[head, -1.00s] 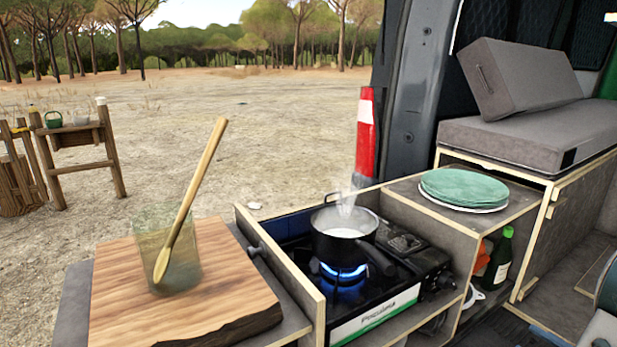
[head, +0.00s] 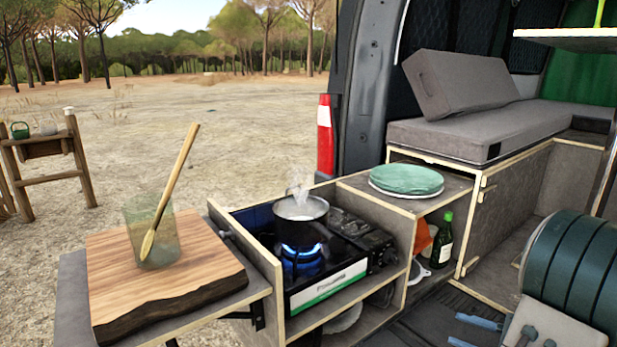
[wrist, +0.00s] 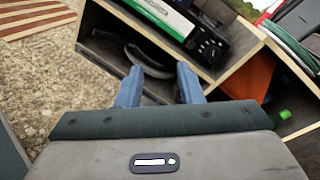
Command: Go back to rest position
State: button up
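My gripper (wrist: 158,90) shows in the wrist view with its two blue fingers apart and nothing between them. In the head view its blue fingers (head: 478,330) show at the lower right, beside my dark green arm. It is in front of the van's kitchen unit, clear of the stove and the board. A wooden spoon (head: 172,190) leans in a greenish transparent cup (head: 140,215) on the wooden board (head: 110,285). A black pot (head: 300,222) steams on the gas stove (head: 358,262) over a blue flame.
Green plates (head: 406,179) sit on the wooden cabinet (head: 350,186) right of the stove. A green bottle (head: 443,240) stands on a shelf below. Grey cushions (head: 470,134) lie on the bench behind. The van floor (head: 415,318) in front is open.

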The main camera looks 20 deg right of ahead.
jog(key=a+r+n+g+p, duration=0.35)
jog(key=a+n+g, duration=0.2)
jog(key=a, duration=0.45)
jog(key=a+r+n+g+p, duration=0.3)
jog(key=a+n+g+p, duration=0.15)
jog(key=a+g, duration=0.4)
jog(key=s+a+r+n+t+h+p, duration=0.2)
jog(key=a+r+n+t+h+p, duration=0.1)
jog(key=a+r+n+h+p, duration=0.4)
notch_tip(320, 180, up, 2)
jog(key=n+h, duration=0.2)
jog(key=n, duration=0.2)
jog(key=shift+s+a+n, duration=0.3)
jog(key=shift+a, duration=0.05)
